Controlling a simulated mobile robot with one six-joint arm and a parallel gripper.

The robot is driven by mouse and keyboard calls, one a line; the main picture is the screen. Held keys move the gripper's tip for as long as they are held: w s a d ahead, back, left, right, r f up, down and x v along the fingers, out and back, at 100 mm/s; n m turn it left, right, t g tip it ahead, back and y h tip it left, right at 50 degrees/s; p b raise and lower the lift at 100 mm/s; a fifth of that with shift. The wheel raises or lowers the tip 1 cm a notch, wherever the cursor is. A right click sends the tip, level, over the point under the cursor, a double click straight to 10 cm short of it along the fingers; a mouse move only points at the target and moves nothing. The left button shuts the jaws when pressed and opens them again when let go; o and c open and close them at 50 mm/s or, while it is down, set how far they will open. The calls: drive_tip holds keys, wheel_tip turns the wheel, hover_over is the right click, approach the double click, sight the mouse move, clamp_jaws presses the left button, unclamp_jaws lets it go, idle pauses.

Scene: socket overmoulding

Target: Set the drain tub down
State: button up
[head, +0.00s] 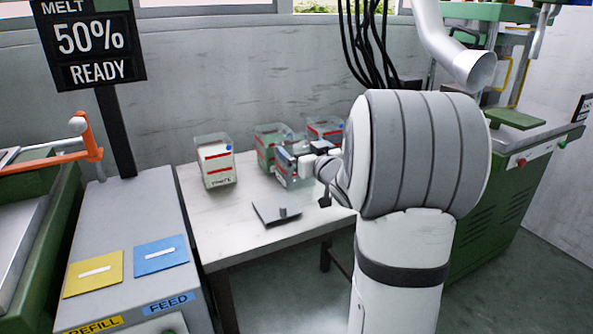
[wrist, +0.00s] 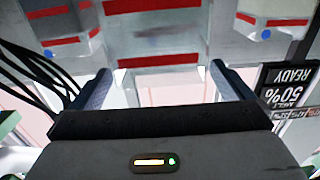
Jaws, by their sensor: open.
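A clear tub with red bands (head: 287,180), which I take for the drain tub, is at the table's right part in the head view, partly hidden by my gripper (head: 309,161). It appears to stand upright on the table; its underside contact is not clear. In the wrist view, my gripper (wrist: 160,75) has its two fingers wide apart. A clear tub wall with a red band (wrist: 158,60) shows between and just beyond the fingertips. I cannot tell whether the fingers touch it. No readable label shows on this tub.
A tub with white contents (head: 216,165) stands to the left. A green-tinted tub (head: 266,150) and another tub (head: 325,128) stand behind. A grey plate with a knob (head: 265,212) lies in front on the table (head: 225,240). The front left of the table is clear.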

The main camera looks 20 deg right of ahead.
sight(289, 136)
drive_tip(key=w+b, duration=0.1)
drive_tip(key=w, duration=0.3)
drive_tip(key=shift+w+a, duration=0.1)
drive_tip(key=shift+w, duration=0.25)
drive_tip(key=shift+r, duration=0.1)
